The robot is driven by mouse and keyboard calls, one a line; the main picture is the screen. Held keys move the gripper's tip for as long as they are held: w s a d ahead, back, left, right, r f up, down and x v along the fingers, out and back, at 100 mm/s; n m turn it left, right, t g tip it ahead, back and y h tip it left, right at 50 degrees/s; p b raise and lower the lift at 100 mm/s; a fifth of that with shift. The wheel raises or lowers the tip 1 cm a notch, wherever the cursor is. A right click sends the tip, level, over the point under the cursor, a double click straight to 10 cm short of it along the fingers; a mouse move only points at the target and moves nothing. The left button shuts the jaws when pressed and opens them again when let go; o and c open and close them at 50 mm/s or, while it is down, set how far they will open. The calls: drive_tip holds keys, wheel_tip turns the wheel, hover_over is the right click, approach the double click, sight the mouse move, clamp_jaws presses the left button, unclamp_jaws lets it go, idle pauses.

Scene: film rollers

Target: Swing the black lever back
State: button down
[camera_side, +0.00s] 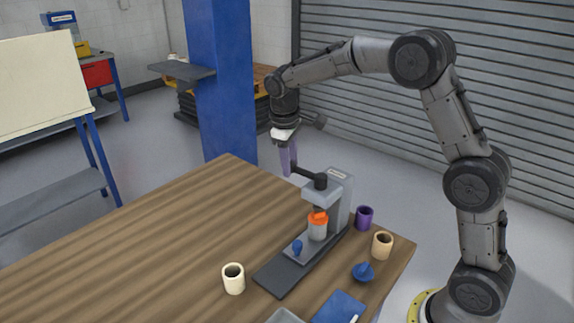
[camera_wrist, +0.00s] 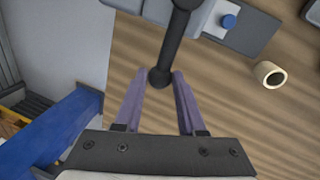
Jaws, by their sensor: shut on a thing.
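The black lever (camera_side: 305,172) sticks out to the left from the top of a grey press-like machine (camera_side: 338,195). In the wrist view the black lever (camera_wrist: 180,35) comes down from the top edge, and its round knob lies between the tips of the purple fingers. My gripper (camera_side: 289,160) points down at the lever's outer end and is shut on it; in the wrist view my gripper (camera_wrist: 160,88) has one finger on each side of the knob. An orange-topped, pale cup-like part (camera_side: 318,228) stands under the machine's head. A blue knob (camera_side: 297,247) sits on the machine's dark base.
On the wooden table (camera_side: 150,240) are a cream cup (camera_side: 233,279), a purple cup (camera_side: 364,217), a tan cup (camera_side: 382,245), a blue funnel-like piece (camera_side: 363,272) and a blue pad (camera_side: 338,307). A blue column (camera_side: 219,80) stands behind the table. The table's left part is clear.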

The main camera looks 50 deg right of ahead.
drive_tip(key=shift+d+m, duration=0.3)
drive_tip(key=c, duration=0.5)
unclamp_jaws()
drive_tip(key=shift+r, duration=0.15)
drive_tip(key=shift+s+a+r, duration=0.1)
drive_tip(key=shift+a+r, duration=0.35)
drive_tip(key=shift+r, duration=1.8)
drive_tip(key=shift+s+a+r, duration=0.1)
drive_tip(key=shift+a+r, duration=0.3)
drive_tip(key=shift+r, duration=1.8)
drive_tip(key=shift+s+a+r, duration=0.1)
drive_tip(key=shift+a+r, duration=0.35)
drive_tip(key=shift+r, duration=1.8)
